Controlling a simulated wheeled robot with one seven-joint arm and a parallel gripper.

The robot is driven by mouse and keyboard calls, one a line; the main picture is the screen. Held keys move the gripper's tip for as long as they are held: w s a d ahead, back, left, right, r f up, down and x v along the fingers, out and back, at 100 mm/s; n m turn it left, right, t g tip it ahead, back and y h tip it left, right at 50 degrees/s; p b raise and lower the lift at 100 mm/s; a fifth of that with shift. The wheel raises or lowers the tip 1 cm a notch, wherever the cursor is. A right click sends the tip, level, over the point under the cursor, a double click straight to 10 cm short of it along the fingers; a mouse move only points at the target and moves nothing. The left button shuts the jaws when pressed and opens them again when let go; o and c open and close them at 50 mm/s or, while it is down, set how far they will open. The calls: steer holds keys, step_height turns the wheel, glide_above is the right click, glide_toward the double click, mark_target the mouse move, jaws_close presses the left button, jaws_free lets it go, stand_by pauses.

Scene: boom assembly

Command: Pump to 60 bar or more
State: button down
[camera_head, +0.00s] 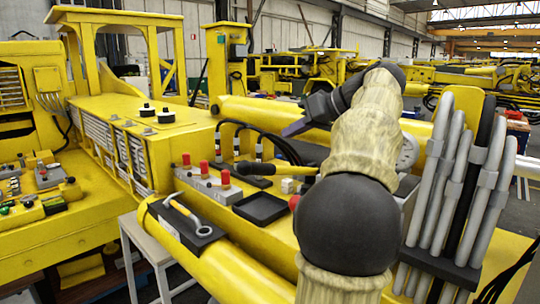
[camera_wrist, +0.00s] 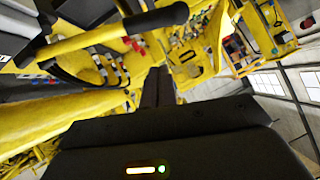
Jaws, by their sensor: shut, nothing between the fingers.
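A lever that looks like the pump handle, with a yellow rod (camera_head: 297,170) and a black grip (camera_head: 255,168), lies roughly level above the yellow deck. In the wrist view its yellow rod (camera_wrist: 85,42) and black grip (camera_wrist: 155,19) cross the upper left. My gripper (camera_head: 290,130) is above and behind the lever in the head view, apart from it. In the wrist view my gripper (camera_wrist: 158,75) is shut and empty, with its fingers below the black grip. A pale round face (camera_head: 408,150), perhaps a gauge, is partly hidden by my arm; no reading is legible.
Red-topped valves (camera_head: 204,169) stand left of the lever, by a black tray (camera_head: 262,208). Black hoses (camera_head: 265,138) arch behind. Grey pipes (camera_head: 455,190) rise close to the right of my arm.

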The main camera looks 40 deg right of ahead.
steer(key=w+a+f+p, duration=0.1)
steer(key=w+a+f, duration=0.1)
steer(key=w+f, duration=0.3)
steer(key=shift+a+f+p, duration=0.3)
steer(key=shift+f, duration=0.45)
steer(key=shift+f, duration=0.1)
